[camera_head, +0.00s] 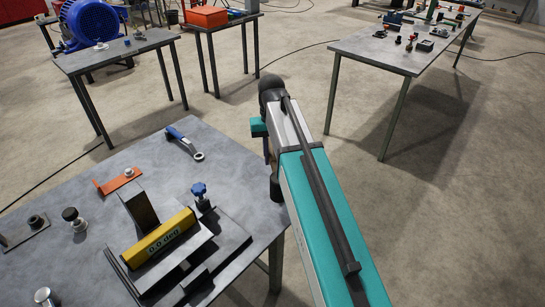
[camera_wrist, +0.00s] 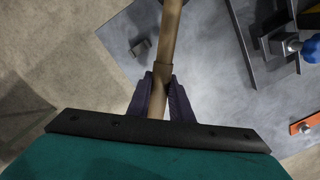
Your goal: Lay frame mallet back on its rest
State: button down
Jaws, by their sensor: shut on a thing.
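In the wrist view, my gripper (camera_wrist: 164,82) is shut around the light brown wooden handle (camera_wrist: 171,28) of the frame mallet, with a dark finger on each side.
On the near table stand a yellow level (camera_head: 163,240) reading 0.0 deg, a blue knob (camera_head: 198,189), a blue-handled wrench (camera_head: 183,141), and an orange bracket (camera_head: 117,181). Other tables (camera_head: 385,55) stand farther back.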

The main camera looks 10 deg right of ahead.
jog(key=m, duration=0.4)
jog(key=shift+w+f, duration=0.3)
jog(key=m, duration=0.3)
jog(key=shift+w+f+p, duration=0.2)
jog(key=shift+p, duration=0.15)
jog(key=m, duration=0.4)
jog(key=f+m, duration=0.1)
jog(key=m, duration=0.1)
jog(key=shift+w+m+y, duration=0.3)
jog(key=shift+w+m, duration=0.1)
jog(key=m, duration=0.4)
jog(key=w+m+p, duration=0.1)
jog(key=m, duration=0.2)
jog(key=shift+f+t, duration=0.3)
jog(key=shift+f, duration=0.1)
jog(key=m, duration=0.4)
jog(key=f+m, duration=0.1)
jog(key=m, duration=0.2)
jog(key=shift+w+p, duration=0.4)
jog(key=shift+s+t, duration=0.15)
jog(key=shift+t, duration=0.15)
